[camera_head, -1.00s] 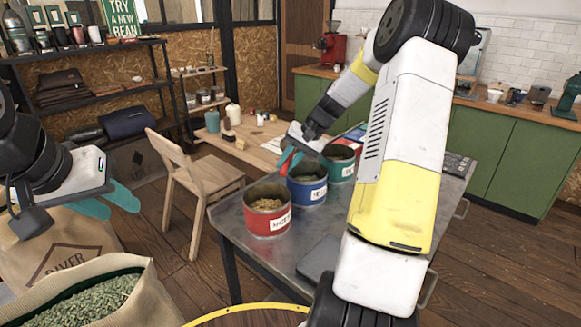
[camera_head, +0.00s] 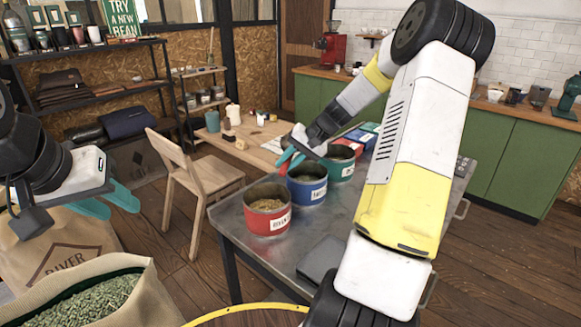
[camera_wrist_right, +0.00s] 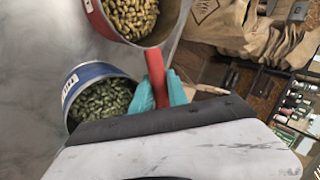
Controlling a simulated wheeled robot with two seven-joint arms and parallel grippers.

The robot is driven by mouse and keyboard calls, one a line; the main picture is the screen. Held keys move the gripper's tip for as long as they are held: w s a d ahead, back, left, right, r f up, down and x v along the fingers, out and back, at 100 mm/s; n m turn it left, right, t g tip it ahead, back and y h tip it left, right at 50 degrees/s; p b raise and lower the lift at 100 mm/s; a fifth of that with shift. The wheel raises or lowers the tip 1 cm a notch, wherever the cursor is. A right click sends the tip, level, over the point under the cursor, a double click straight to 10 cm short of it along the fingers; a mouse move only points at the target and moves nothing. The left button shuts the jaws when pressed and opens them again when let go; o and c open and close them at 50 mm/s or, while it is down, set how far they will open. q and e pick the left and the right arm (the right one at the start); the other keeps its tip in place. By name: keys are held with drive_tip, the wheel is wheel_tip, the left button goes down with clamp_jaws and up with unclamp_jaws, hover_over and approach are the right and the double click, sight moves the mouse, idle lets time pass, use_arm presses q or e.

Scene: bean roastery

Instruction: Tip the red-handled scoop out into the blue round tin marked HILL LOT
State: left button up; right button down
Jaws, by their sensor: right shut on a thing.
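The blue round tin (camera_head: 307,188) stands on the metal table between a red tin and a green tin. Its white label is too small to read surely. In the right wrist view the blue tin (camera_wrist_right: 98,72) holds green beans. My right gripper (camera_head: 290,160) is above the blue tin's far left rim, its teal fingers shut on the red handle of the scoop (camera_wrist_right: 156,72). The scoop's bowl and any load in it cannot be made out. My left gripper (camera_head: 107,203) is open and empty at the left, above the sacks.
The red tin (camera_head: 267,222) with tan beans stands nearest on the metal table (camera_head: 290,248); the wrist view shows it close by. The green tin (camera_head: 341,172) stands behind the blue one. A wooden chair (camera_head: 195,185) is left of the table. An open bean sack (camera_head: 150,298) stands front left.

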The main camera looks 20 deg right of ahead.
drive_tip(key=shift+t+y, duration=0.8)
drive_tip(key=shift+t, duration=0.1)
idle(0.8)
drive_tip(key=shift+s+d+r+n+t+y, duration=0.2)
drive_tip(key=shift+s+n+t+y, duration=0.25)
drive_tip(key=shift+t, duration=0.35)
idle(0.3)
drive_tip(key=shift+w+t+y+b, duration=0.15)
drive_tip(key=shift+t+y+b, duration=0.65)
drive_tip(key=shift+t+y, duration=0.25)
idle(1.1)
drive_tip(key=shift+r+n+b, duration=0.1)
drive_tip(key=shift+n+b, duration=0.15)
drive_tip(key=shift+b, duration=0.15)
drive_tip(key=shift+r+t+y+b, duration=0.7)
drive_tip(key=shift+r+t+b, duration=0.1)
drive_tip(key=shift+r+t, duration=0.05)
idle(0.9)
drive_tip(key=shift+t+y+b, duration=0.3)
drive_tip(key=shift+b, duration=0.15)
idle(0.3)
